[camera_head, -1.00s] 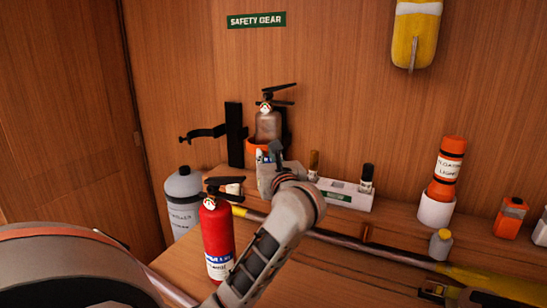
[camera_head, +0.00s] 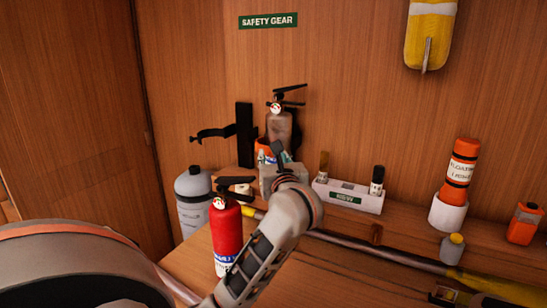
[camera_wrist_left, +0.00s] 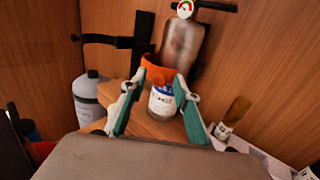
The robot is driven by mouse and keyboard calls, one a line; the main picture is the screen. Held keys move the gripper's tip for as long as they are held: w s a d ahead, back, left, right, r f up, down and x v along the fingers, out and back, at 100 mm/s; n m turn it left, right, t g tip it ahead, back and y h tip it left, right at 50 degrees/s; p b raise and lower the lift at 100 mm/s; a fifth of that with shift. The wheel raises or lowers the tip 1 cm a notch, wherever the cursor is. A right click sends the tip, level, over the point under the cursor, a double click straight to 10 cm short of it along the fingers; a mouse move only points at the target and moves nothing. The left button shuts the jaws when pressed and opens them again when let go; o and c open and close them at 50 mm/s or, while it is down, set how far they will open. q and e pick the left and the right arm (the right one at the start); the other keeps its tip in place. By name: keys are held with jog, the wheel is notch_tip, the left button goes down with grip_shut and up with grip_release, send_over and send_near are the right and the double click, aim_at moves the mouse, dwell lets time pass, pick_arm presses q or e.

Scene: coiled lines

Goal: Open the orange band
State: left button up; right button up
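The orange band (camera_head: 262,148) wraps the front of a worn grey extinguisher (camera_head: 279,126) standing against the back wall. In the left wrist view the band (camera_wrist_left: 156,72) crosses the grey bottle (camera_wrist_left: 181,48), above a white and blue label (camera_wrist_left: 163,101). My left gripper (camera_head: 279,154) is in front of the extinguisher's lower part and hides some of the band. In the wrist view its teal-padded fingers (camera_wrist_left: 158,84) are spread and empty, with the tips close to the band. I cannot tell if they touch it. My right gripper is not in view.
A black bracket (camera_head: 245,136) with an empty strap arm stands left of the extinguisher. A red extinguisher (camera_head: 227,238) and a grey cylinder (camera_head: 193,203) are near my left arm. A white holder (camera_head: 348,196) stands right, and a long pole (camera_head: 370,250) crosses the bench.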

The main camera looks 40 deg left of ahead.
pick_arm(q)
jog(key=v, duration=1.2)
jog(key=shift+c, duration=0.2)
